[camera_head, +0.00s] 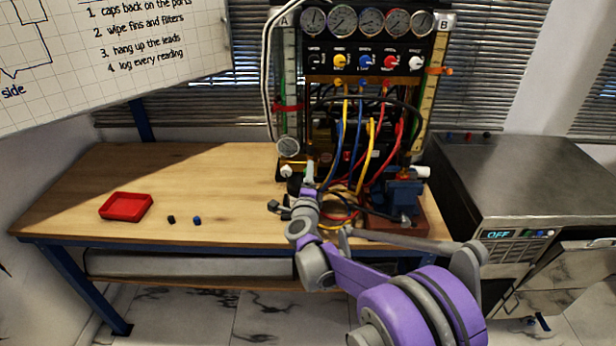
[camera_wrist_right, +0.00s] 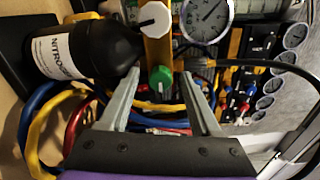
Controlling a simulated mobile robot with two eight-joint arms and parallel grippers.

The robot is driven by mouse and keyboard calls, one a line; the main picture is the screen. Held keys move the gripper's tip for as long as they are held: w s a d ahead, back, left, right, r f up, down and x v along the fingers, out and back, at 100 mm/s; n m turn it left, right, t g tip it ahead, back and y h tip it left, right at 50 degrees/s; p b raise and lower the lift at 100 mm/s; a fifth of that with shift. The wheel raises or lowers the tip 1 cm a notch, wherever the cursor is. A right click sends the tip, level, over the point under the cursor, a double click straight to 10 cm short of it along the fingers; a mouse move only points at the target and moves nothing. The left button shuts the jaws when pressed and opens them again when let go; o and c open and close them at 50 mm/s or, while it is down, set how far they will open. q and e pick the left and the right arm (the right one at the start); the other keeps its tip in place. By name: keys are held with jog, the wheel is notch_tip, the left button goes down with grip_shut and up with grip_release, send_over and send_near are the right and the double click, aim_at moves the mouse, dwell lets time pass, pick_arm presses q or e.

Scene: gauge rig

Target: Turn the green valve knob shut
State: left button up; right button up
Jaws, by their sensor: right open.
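The green valve knob (camera_wrist_right: 160,80) shows in the right wrist view, on a brass-coloured strip below a white knob (camera_wrist_right: 154,18). My right gripper (camera_wrist_right: 161,75) is open, with one finger on each side of the green knob in this view. I see gaps between the knob and both fingers, and cannot tell how far the fingertips reach along it. In the head view my right gripper (camera_head: 308,181) is at the lower left front of the gauge rig (camera_head: 370,70). I cannot make out the green knob there. My left gripper is not in view.
A black bottle (camera_wrist_right: 85,50) lies close beside the left finger. A round gauge (camera_wrist_right: 206,16) is near the white knob. Coloured hoses (camera_head: 366,150) hang at the rig's front. A red tray (camera_head: 126,214) and small caps sit on the workbench (camera_head: 200,165), whose left part is mostly clear.

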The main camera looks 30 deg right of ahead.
jog(key=shift+s, duration=0.1)
jog(key=v, duration=1)
jog(key=shift+s+a+b, duration=0.2)
jog(key=shift+s+b, duration=0.05)
jog(key=shift+b, duration=0.05)
jog(key=s+a+r+n+y+p, duration=0.25)
jog(key=a+n+y, duration=0.25)
jog(key=a+n, duration=0.25)
jog(key=s+a+r+n+y+p, duration=0.1)
jog(key=s+a+n+y, duration=0.4)
jog(key=n, duration=0.4)
jog(key=s+f+n+g+p, duration=0.1)
jog(key=s+f+n+g, duration=0.4)
jog(key=s, duration=0.5)
jog(key=s+f+n+g+p, duration=0.2)
jog(key=s+f+n+g, duration=0.2)
jog(key=s, duration=0.6)
jog(key=shift+f+n+g, duration=0.35)
jog(key=shift+f+g, duration=0.05)
